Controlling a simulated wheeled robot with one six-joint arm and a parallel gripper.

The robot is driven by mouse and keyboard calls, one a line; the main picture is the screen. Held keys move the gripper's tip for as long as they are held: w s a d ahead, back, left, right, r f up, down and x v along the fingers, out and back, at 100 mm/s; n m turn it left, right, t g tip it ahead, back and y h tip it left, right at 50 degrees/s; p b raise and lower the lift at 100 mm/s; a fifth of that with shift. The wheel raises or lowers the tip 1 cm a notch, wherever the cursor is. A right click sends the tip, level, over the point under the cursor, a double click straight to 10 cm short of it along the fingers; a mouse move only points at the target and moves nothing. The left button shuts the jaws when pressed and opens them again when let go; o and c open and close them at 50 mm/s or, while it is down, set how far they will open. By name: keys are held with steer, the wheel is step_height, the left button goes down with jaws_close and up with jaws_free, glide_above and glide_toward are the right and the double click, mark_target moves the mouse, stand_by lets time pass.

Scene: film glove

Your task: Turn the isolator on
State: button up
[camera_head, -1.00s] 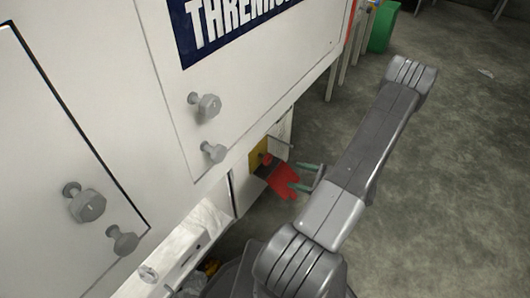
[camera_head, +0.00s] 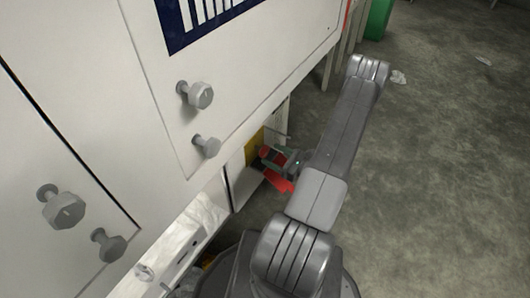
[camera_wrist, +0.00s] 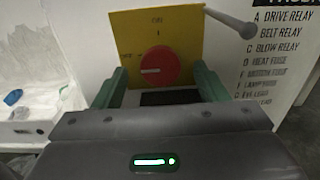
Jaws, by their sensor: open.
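The isolator is a red round knob (camera_wrist: 158,66) on a yellow plate (camera_wrist: 182,28) in the wrist view. The knob has a white mark at its left side, toward small lettering that looks like OFF; lettering near the plate's top looks like ON. My gripper (camera_wrist: 157,74) is open, with one green finger at the left and one at the right of the knob; I cannot tell whether they touch it. In the head view the yellow plate (camera_head: 255,147) is on the lower cabinet side, partly hidden by my gripper (camera_head: 277,158).
A grey rod with a rounded end (camera_wrist: 232,21) sticks out at the plate's upper right. A red piece (camera_head: 278,182) shows below my gripper. Grey knobs (camera_head: 195,95) stand out from the white cabinet (camera_head: 110,60). The floor (camera_head: 440,170) at right is mostly clear.

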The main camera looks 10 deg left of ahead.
mark_target(267, 152)
steer(key=shift+x, duration=2.2)
steer(key=c, duration=1)
